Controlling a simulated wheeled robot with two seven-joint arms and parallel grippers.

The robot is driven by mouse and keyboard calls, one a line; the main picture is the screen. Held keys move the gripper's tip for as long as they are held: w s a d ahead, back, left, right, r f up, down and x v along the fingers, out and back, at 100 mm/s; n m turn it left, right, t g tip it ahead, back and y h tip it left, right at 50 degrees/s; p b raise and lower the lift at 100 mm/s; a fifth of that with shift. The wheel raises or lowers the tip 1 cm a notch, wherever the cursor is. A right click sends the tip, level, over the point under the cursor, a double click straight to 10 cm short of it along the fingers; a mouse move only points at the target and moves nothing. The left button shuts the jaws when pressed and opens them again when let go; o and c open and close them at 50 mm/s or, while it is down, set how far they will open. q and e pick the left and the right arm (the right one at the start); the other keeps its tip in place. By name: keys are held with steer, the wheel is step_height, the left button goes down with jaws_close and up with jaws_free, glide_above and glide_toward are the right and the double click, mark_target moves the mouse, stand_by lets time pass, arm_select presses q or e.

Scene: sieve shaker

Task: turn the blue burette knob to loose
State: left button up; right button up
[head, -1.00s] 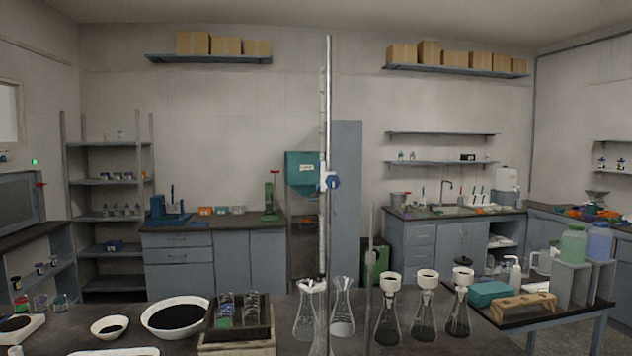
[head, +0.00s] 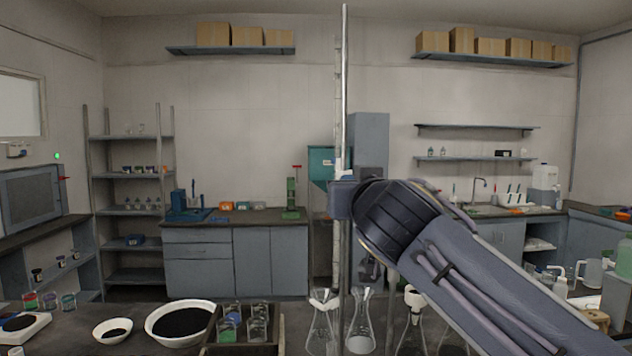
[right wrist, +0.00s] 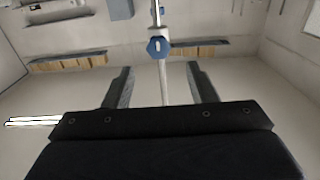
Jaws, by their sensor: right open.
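The blue burette knob (right wrist: 158,46) shows in the right wrist view, centred just beyond the fingertips and attached to a pale vertical tube (right wrist: 164,90). My right gripper (right wrist: 160,67) is open, with one finger on each side of the tube in the picture and nothing held. The knob appears ahead of the fingers; contact cannot be seen. In the head view my right gripper (head: 342,199) is in front of the burette (head: 337,100) and its metal stand rod (head: 345,60), and hides the knob. My left gripper is not in view.
Glass flasks (head: 324,325) stand on the bench below the burette, some partly hidden by my right arm. A wooden tray of beakers (head: 272,345) and a white bowl of dark powder (head: 182,321) are to the left. Space left of the burette above the bench is clear.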

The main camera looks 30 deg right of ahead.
steer(key=p+x, duration=0.2)
steer(key=x, duration=0.5)
steer(key=shift+c, duration=0.3)
steer(key=c, duration=0.9)
steer(key=shift+f, duration=0.1)
steer(key=shift+n, duration=0.4)
steer(key=n, duration=1.7)
steer(key=shift+a+f, duration=0.1)
steer(key=shift+f, duration=0.05)
